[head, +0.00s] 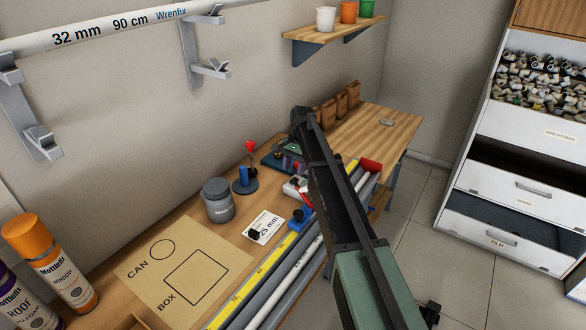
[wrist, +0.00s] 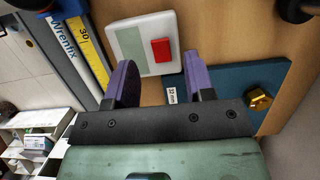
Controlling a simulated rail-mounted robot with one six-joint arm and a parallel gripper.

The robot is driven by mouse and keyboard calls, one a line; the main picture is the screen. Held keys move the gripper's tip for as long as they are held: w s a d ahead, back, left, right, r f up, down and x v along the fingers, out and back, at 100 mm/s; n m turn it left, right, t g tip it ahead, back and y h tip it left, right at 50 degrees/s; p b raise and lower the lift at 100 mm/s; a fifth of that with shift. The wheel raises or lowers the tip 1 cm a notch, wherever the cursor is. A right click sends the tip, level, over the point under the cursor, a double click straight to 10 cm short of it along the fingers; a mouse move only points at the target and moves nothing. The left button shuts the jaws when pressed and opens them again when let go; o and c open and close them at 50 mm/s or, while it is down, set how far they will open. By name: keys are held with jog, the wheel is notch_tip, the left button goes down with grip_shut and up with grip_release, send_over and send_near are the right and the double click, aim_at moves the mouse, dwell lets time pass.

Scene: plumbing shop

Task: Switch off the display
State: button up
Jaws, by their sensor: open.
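The display (wrist: 143,48) is a small white box with a pale green screen and a red rocker or button (wrist: 161,50) on its face. In the wrist view it lies in front of my open gripper (wrist: 158,62), whose two purple fingers stand apart near its lower edge, the red part closer to the right finger. Nothing is between the fingers; I cannot tell whether they touch the box. In the head view the white box (head: 292,187) is partly hidden by my arm.
A teal board (wrist: 225,85) with a brass fitting (wrist: 259,99) lies beside the display. A grey can (head: 218,200) and a red-knobbed stand (head: 245,183) stand to the left. A cardboard template (head: 180,262) lies farther left.

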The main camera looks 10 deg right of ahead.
jog(key=p+v, duration=0.4)
jog(key=v, duration=0.3)
jog(key=shift+p, duration=0.4)
